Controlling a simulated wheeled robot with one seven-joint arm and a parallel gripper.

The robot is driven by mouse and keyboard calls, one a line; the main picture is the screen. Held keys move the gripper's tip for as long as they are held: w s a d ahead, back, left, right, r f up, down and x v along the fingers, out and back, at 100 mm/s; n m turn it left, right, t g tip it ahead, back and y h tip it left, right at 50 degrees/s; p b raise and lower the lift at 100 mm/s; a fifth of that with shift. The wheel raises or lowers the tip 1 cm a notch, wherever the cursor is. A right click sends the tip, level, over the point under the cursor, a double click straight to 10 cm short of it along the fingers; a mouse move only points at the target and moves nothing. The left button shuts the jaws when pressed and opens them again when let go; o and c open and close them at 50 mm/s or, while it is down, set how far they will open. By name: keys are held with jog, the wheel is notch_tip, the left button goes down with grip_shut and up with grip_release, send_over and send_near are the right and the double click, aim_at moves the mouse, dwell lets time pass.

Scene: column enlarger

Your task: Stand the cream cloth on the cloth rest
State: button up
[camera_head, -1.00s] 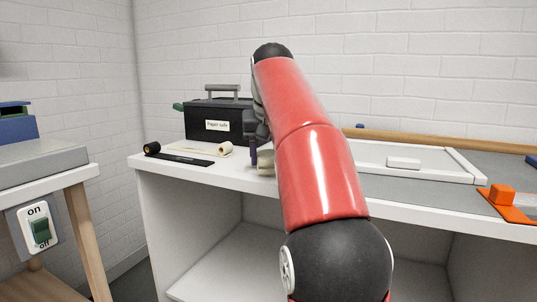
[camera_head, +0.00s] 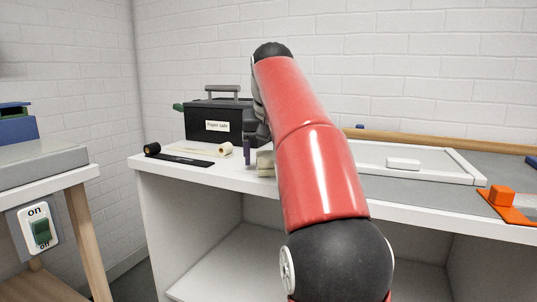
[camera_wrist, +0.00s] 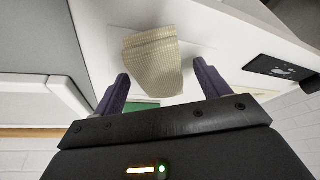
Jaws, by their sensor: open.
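The cream cloth (camera_wrist: 152,60) is a ribbed, folded piece in the wrist view, upright or tilted, I cannot tell. It lies ahead of and between the two fingers of my gripper (camera_wrist: 161,76), with a gap on each side. In the head view the cloth (camera_head: 265,163) shows only partly on the white counter, beside my arm, which hides the rest. My gripper (camera_head: 247,150) shows there as a dark purple finger just left of it. The gripper is open and empty. I cannot make out the cloth rest for certain.
A black box labelled "Paper safe" (camera_head: 210,120) stands behind on the counter (camera_head: 225,172). A green patch (camera_wrist: 147,108) shows below the cloth in the wrist view.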

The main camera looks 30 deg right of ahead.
jog(key=shift+p+v, duration=1.95)
jog(key=shift+v, duration=1.9)
jog(key=shift+s, duration=0.1)
